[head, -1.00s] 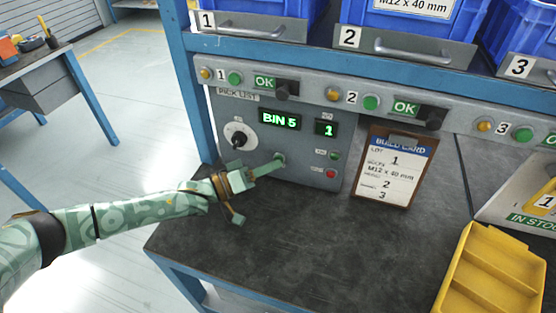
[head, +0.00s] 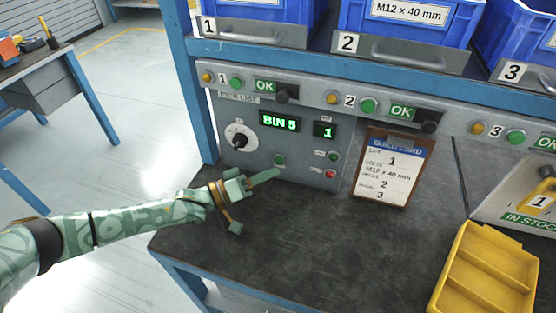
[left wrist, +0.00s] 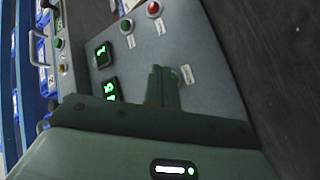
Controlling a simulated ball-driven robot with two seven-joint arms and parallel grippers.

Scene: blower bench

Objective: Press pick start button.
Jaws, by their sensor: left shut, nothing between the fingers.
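The grey pick-list panel (head: 300,177) stands at the back of the bench, its displays (head: 279,121) reading BIN 5 and 1. A green button (head: 279,160) sits low on its front, its label too small to read. My left gripper (head: 276,174) is shut and empty, its fingertips just below and in front of that button, apparently clear of it. In the left wrist view the shut fingers (left wrist: 163,87) point at the panel (left wrist: 190,50) and hide most of the button area beside a small label. My right gripper is not in view.
A smaller green button (head: 333,157) and a red one (head: 330,174) sit right of the fingertips; a dial (head: 238,137) is at left. A build card (head: 392,170) and a yellow tray (head: 487,275) stand right. Blue bins (head: 405,25) are above. The bench middle is clear.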

